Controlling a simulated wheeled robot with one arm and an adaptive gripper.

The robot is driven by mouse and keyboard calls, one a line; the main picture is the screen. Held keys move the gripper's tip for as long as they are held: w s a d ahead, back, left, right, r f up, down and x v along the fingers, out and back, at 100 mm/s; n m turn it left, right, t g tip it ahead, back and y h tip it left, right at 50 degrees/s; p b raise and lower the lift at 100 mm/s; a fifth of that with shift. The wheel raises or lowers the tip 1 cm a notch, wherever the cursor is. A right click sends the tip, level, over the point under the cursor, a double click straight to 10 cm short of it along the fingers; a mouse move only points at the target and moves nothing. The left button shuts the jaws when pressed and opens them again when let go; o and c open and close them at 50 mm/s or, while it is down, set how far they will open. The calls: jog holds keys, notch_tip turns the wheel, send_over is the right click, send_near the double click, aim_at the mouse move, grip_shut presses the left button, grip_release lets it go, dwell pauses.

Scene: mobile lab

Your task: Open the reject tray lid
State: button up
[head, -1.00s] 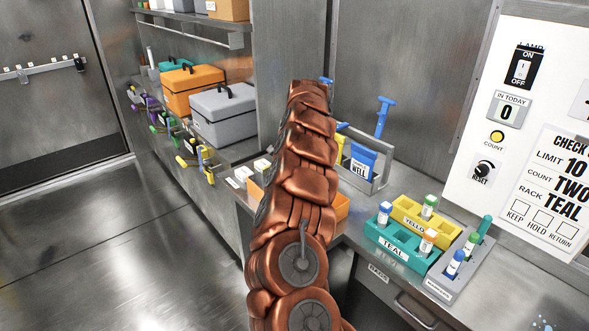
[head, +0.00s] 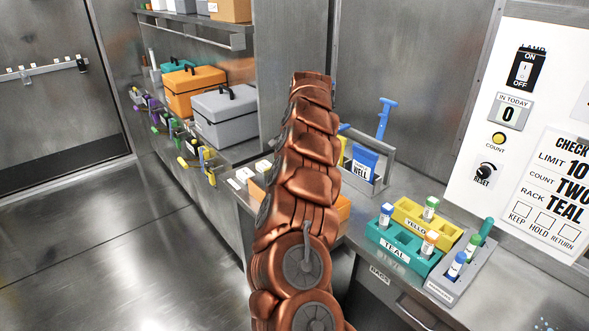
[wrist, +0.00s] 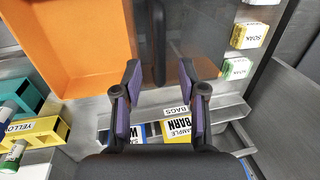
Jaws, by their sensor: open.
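The orange tray (wrist: 95,84) fills the upper left of the wrist view, and its visible left part is open and empty. A grey, glossy panel (wrist: 145,20), seemingly its lid, lies right of that opening. A dark upright bar (wrist: 158,45), which looks like a handle, stands on it. More orange shows beyond my right finger. My gripper (wrist: 159,72) is open, its purple-padded fingers on either side of the bar's near end; I cannot tell whether they touch it. In the head view the orange tray (head: 343,212) is mostly hidden behind my arm, as is my gripper.
A wire-sided rack (head: 378,185) with blue and yellow packets stands behind. Teal (head: 398,248) and yellow (head: 415,215) tube racks stand to the right on the bench. Coloured cases (head: 225,115) sit on the left shelf.

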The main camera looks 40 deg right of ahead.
notch_tip(320, 180, up, 9)
jog(key=s, duration=0.2)
jog(key=shift+w, duration=0.1)
dwell(0.6)
